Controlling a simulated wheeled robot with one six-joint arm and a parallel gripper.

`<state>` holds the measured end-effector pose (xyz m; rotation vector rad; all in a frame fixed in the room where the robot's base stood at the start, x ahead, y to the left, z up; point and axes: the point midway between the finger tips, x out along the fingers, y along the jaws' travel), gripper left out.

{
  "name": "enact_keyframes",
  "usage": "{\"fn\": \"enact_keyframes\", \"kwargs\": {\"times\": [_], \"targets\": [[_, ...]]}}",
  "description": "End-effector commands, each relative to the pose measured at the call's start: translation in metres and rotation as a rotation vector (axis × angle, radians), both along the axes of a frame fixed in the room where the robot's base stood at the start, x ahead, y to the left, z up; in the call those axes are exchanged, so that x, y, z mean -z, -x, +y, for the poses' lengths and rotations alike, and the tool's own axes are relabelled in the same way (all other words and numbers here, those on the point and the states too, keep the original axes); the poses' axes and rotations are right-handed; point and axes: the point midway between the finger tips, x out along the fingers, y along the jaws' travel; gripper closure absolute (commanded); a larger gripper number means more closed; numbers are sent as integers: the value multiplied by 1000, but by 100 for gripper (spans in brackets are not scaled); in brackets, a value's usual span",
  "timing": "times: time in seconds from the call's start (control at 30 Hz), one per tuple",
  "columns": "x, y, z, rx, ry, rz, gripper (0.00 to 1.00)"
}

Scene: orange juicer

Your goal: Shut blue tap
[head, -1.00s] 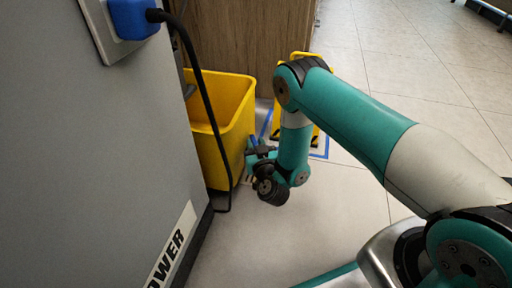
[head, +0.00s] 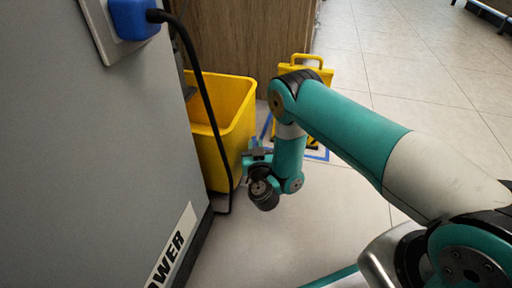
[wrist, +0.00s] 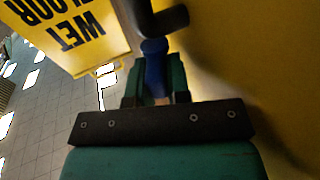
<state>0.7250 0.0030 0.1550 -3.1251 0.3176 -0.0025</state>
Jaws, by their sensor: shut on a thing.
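The blue tap (wrist: 154,60) shows in the wrist view as a blue handle under a dark pipe (wrist: 164,20), beside a yellow wall. My gripper (wrist: 156,82) has its two teal fingers on either side of the handle and is shut on it. In the head view my gripper (head: 257,150) is low beside the right side of the yellow bucket (head: 225,130). The tap is mostly hidden there by the gripper and wrist. How far the tap is turned cannot be told.
A yellow wet-floor sign (head: 312,72) stands behind my arm, with blue tape on the floor near it. A grey machine (head: 110,170) with a black cable (head: 203,90) is on the left.

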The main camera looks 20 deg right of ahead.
Motion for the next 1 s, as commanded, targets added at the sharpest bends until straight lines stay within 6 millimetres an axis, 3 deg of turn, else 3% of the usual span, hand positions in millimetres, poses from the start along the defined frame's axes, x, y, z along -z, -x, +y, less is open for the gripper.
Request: {"fn": "enact_keyframes", "kwargs": {"times": [0.1,0.13,0.17,0.53,0.67,1.0], "targets": [[0,0,1,-3,-2,1,100],[0,0,1,-3,-2,1,76],[0,0,1,-3,-2,1,72],[-9,0,0,-1,-1,1,72],[-33,0,0,-1,-1,0,72],[-122,0,0,-2,-2,0,72]]}}
